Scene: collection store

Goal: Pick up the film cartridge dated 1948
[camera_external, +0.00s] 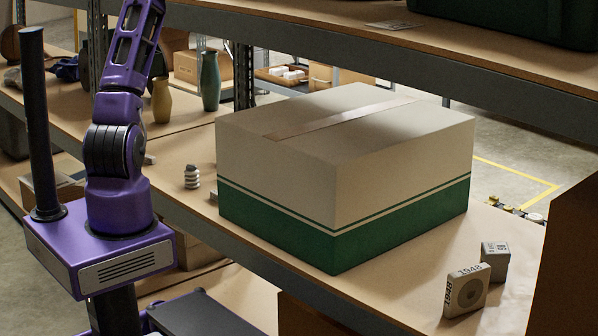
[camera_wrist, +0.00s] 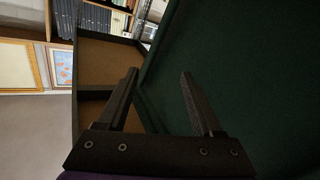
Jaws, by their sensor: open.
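The film cartridge dated 1948 (camera_external: 466,291) stands upright on the shelf at the lower right of the external view, a small grey block with "1948" on its top and side and a round mark on its face. A second grey cartridge (camera_external: 495,261) with a printed label stands just behind it to the right. My gripper (camera_wrist: 160,75) is open and empty in the wrist view, facing a dark green surface. In the external view my gripper is out of frame above; only my purple arm shows, far left of the cartridges. The wrist view shows no cartridge.
A large white and green box (camera_external: 345,175) stands on the shelf between my arm and the cartridges. An upper shelf (camera_external: 400,45) with a green case (camera_external: 510,15) runs above. A brown panel (camera_external: 565,265) stands right of the cartridges. Bare shelf lies in front of the box.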

